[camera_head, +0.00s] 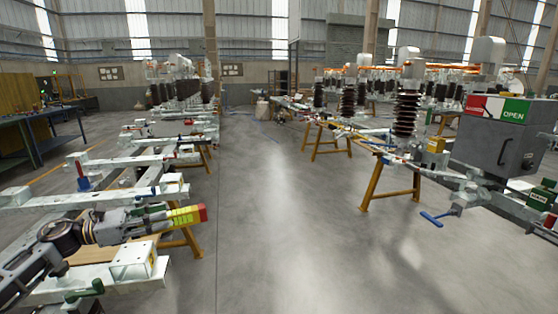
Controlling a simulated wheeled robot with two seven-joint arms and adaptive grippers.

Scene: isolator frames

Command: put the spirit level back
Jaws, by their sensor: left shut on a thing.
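The spirit level (188,215) is a short yellow bar with a red end, at the lower left of the head view. My left gripper (158,217) is shut on it, and the arm comes in from the lower left. The red end points right and away from the gripper; the near part is hidden by the fingers. The level is held over or just beside the white isolator frame (95,196); I cannot tell whether it touches anything. My right gripper is not in view.
White isolator frames run along the left, on yellow trestles (185,238). A white bracket (135,260) stands just below the gripper. On the right are a grey box (495,145) with an OPEN sign and a blue handle (432,219). The grey floor (285,220) between the rows is clear.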

